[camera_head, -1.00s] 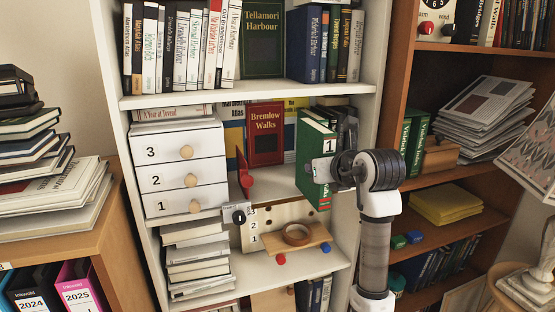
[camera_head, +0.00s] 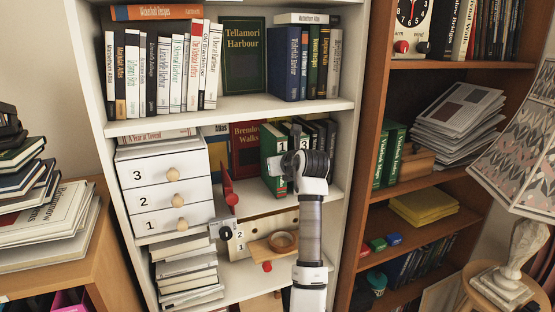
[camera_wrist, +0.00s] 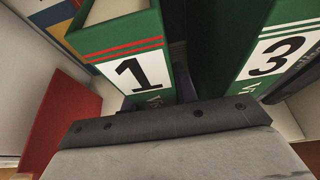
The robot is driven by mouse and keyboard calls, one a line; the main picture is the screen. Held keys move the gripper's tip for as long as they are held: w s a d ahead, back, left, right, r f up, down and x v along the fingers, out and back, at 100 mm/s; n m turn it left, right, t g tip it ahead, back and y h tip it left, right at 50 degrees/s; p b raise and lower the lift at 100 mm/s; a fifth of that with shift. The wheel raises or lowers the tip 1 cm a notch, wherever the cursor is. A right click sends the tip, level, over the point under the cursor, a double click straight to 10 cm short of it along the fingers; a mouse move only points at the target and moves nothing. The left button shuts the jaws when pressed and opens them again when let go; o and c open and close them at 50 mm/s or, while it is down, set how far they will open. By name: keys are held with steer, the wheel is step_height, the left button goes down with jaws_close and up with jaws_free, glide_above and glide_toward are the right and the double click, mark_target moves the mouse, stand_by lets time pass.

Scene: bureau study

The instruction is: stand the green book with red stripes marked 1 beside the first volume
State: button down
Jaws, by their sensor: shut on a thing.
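The green book with red stripes marked 1 (camera_head: 269,165) is upright at the middle shelf, right of the red Bremlow Walks book (camera_head: 244,150). My gripper (camera_head: 292,168) is shut on it from the front. In the wrist view, the book marked 1 (camera_wrist: 118,42) shows its label and red stripes just beyond my gripper (camera_wrist: 172,122). A second green book marked 3 (camera_wrist: 275,55) stands to its right, with a dark gap between them. I cannot tell whether the held book's bottom rests on the shelf.
Dark books (camera_head: 325,132) stand right of the gripper on the same shelf. A red upright piece (camera_head: 228,185) is at the shelf front, left of the book. A numbered drawer unit (camera_head: 165,190) fills the left. A wooden ring (camera_head: 282,242) lies below.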

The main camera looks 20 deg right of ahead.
steer(key=shift+f, duration=0.15)
steer(key=c, duration=1.1)
jaws_free()
steer(key=shift+f, duration=0.1)
steer(key=b+v, duration=0.5)
steer(key=v, duration=0.7)
steer(key=shift+s, duration=0.1)
